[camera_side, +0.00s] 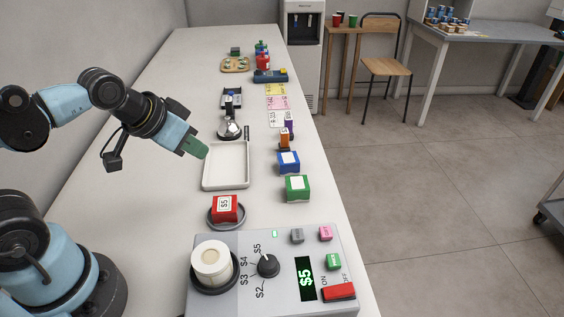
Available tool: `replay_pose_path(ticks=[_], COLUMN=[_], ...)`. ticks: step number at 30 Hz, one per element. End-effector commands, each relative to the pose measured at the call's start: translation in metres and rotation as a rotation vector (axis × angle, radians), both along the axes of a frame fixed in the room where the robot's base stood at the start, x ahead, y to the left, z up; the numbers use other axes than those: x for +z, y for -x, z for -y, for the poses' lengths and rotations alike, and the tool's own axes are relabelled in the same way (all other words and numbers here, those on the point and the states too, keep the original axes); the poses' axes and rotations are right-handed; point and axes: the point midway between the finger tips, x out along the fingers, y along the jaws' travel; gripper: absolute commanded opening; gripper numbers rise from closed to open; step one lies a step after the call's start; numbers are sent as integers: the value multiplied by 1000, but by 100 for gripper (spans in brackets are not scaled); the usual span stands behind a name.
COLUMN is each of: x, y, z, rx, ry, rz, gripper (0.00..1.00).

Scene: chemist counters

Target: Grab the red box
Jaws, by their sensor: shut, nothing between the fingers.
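The red box (224,208) has a white label reading "$5". It sits on a round dark dish (213,224) on the white counter, behind the control panel. My gripper (203,152) is above the counter at the left edge of the white tray, farther back than the red box and apart from it. Its green-grey fingers are together with nothing between them.
The control panel (333,243) with a "$5" display stands in front, bearing a cream cylinder (211,262). A white tray (225,185) lies behind the red box. Green (297,195) and blue (289,168) boxes stand to the right. Several items line the far counter.

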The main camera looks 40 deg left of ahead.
Motion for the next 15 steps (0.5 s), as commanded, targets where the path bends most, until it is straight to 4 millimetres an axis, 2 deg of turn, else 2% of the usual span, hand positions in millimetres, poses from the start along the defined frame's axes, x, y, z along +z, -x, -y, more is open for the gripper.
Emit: replay_pose_path(ticks=[13, 15], x=[0, 0], y=[0, 0], z=[0, 0], rx=[0, 0], ry=[0, 0], rz=[0, 0], gripper=[0, 11])
